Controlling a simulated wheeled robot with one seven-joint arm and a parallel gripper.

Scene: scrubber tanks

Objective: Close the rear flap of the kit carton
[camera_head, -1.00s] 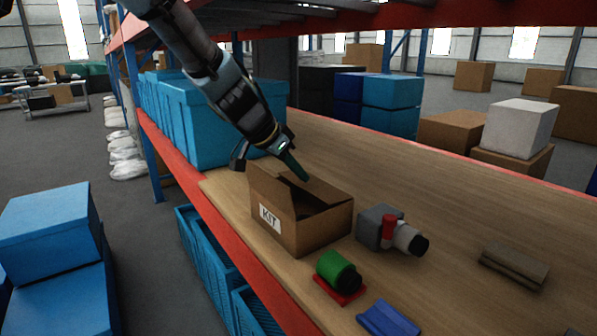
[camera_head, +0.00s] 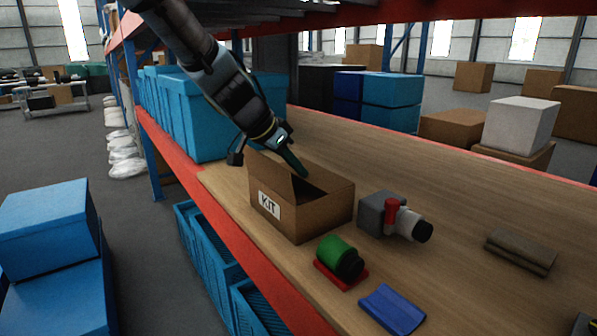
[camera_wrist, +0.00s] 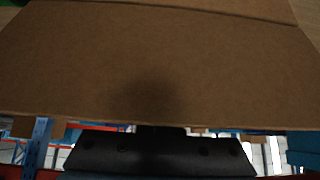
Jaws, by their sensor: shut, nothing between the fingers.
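The kit carton (camera_head: 322,218) stands on the wooden shelf top with its KIT label facing left. A dark opening shows in its top. One flap (camera_head: 272,176) stands up along the labelled side.
A grey fitting with a red handle (camera_head: 392,215) lies right of the carton. A green cylinder on a red base (camera_head: 338,257) and a blue part (camera_head: 393,308) lie in front. Blue bins (camera_head: 190,110) stand behind left. The shelf top to the right is mostly clear.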

